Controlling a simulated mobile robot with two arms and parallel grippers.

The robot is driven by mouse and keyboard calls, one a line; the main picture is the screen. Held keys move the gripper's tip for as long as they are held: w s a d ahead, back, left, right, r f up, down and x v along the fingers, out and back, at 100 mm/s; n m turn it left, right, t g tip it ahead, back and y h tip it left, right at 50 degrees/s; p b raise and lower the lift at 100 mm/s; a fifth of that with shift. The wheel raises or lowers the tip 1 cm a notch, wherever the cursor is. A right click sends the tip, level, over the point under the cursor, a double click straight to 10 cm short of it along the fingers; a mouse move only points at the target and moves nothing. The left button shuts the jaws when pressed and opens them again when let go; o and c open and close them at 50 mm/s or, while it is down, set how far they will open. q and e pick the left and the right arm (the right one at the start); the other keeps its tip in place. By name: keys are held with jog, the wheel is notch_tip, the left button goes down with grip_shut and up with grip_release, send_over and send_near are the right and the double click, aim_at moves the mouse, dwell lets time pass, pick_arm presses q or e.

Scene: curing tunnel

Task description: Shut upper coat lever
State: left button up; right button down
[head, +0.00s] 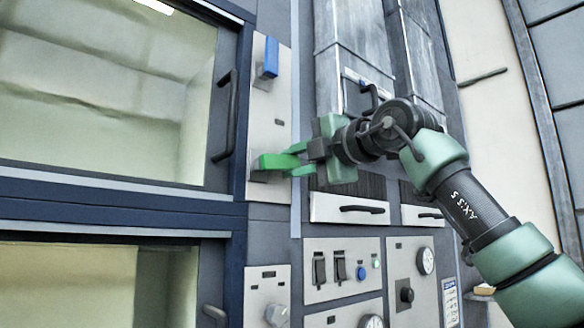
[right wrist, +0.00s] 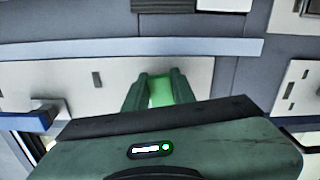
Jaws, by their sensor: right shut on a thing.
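A green lever (head: 275,161) sticks out from the lower part of a pale upright panel (head: 268,110) beside the upper window. My right gripper (head: 297,160) comes in from the right and is shut on this green lever. In the right wrist view the green lever (right wrist: 160,92) shows between the two fingers (right wrist: 160,98). A blue lever (head: 270,57) stands upright near the top of the same panel, apart from the gripper; it also shows in the right wrist view (right wrist: 28,120). The panel's markings are too small to read. My left gripper is out of view.
A dark door handle (head: 225,115) stands left of the panel on the upper window frame. Below are a lower panel with a knob (head: 277,315) and a switch panel (head: 342,270). Drawers with dark handles (head: 362,209) lie just under my right wrist.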

jog(key=shift+f+m+b, duration=0.45)
jog(key=shift+m+b, duration=0.15)
jog(key=shift+m, duration=0.3)
jog(key=c, duration=1.2)
grip_release()
jog(key=shift+o, duration=0.2)
jog(key=shift+w, duration=0.1)
